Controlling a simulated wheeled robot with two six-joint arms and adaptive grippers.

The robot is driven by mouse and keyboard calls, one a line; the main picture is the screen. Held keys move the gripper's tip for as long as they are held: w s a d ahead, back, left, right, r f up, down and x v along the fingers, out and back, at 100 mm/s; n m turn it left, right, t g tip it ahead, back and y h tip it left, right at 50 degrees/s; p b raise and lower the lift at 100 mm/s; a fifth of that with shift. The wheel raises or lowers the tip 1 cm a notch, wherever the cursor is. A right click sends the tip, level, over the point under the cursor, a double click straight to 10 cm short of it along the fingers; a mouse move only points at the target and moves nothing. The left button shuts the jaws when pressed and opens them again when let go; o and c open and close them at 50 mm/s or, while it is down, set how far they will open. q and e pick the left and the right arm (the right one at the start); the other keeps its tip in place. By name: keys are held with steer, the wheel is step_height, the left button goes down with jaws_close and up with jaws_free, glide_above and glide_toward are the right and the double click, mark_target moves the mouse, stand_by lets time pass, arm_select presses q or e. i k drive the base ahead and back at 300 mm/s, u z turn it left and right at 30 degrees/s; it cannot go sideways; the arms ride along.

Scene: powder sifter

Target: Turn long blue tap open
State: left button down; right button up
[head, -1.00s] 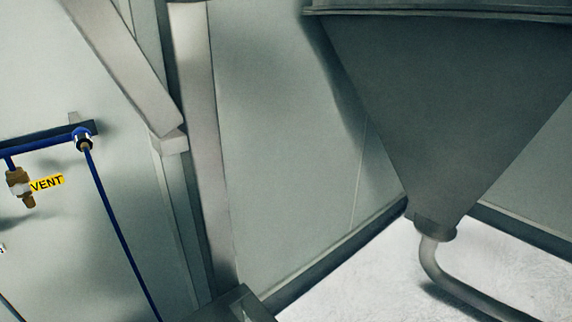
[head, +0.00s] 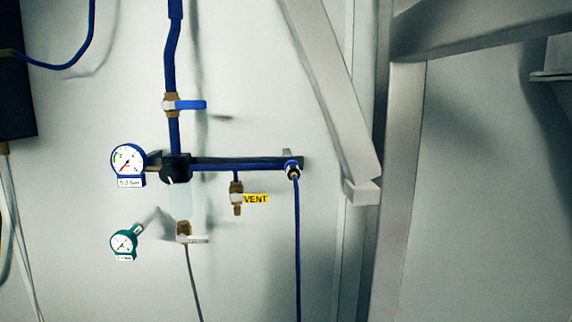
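The long blue tap (head: 190,104) is a blue lever on a brass valve body (head: 170,105) in the vertical blue pipe (head: 171,55), left of the middle in the head view. The lever points right, crosswise to the pipe. Neither of my grippers is in view, and nothing touches the tap.
Below are a blue-rimmed gauge (head: 128,160), a black regulator (head: 175,168), a brass vent valve (head: 237,195) with a yellow VENT label (head: 256,199), and a green gauge (head: 124,243). Metal frame posts (head: 402,160) stand at right. A dark box (head: 14,90) is at far left.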

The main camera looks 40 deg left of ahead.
mark_target(201, 105)
steer(key=u, duration=1.9)
